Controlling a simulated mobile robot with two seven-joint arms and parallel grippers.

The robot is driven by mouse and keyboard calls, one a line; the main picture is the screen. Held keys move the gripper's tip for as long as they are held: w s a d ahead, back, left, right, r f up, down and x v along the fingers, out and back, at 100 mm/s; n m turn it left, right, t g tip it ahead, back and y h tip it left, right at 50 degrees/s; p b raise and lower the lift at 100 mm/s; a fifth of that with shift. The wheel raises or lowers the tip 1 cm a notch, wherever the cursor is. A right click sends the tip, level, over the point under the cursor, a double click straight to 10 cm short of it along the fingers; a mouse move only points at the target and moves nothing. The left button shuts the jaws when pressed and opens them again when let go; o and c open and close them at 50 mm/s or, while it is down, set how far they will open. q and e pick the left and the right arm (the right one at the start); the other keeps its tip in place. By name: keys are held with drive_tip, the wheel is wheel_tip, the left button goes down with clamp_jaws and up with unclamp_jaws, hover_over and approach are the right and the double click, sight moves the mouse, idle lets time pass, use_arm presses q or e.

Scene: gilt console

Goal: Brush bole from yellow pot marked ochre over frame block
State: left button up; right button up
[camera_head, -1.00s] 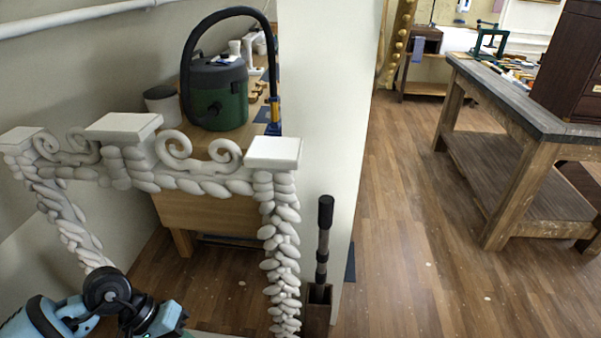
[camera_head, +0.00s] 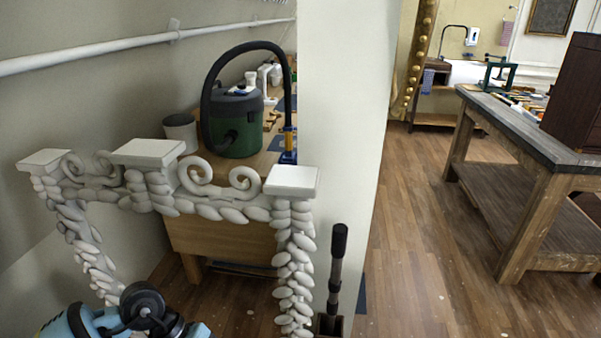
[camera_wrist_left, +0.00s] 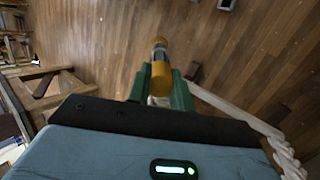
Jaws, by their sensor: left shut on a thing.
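My left gripper (camera_wrist_left: 161,92) shows in the left wrist view, its green fingers shut on a yellow-orange cylindrical thing with a grey metallic part, which looks like a brush (camera_wrist_left: 160,72). It is held above the wooden floor, clear of other things. In the head view my left arm is at the bottom left, in front of a white carved console frame; its fingertips are cut off by the lower edge. I cannot make out a yellow pot marked ochre or a frame block in either view. My right gripper is not in view.
The white console frame (camera_head: 291,181) stands close in front at left. Behind it, a green vacuum (camera_head: 235,125) sits on a wooden bench (camera_head: 220,237). A pale wall end (camera_head: 340,120) divides the room. A dark-topped workbench (camera_head: 525,137) stands right, with open floor (camera_head: 420,260) between.

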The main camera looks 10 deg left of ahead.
use_arm(q)
drive_tip(key=shift+r, duration=0.1)
drive_tip(key=w+r, duration=0.3)
drive_tip(key=r, duration=0.9)
drive_tip(key=shift+w+r, duration=0.15)
drive_tip(key=shift+d, duration=0.1)
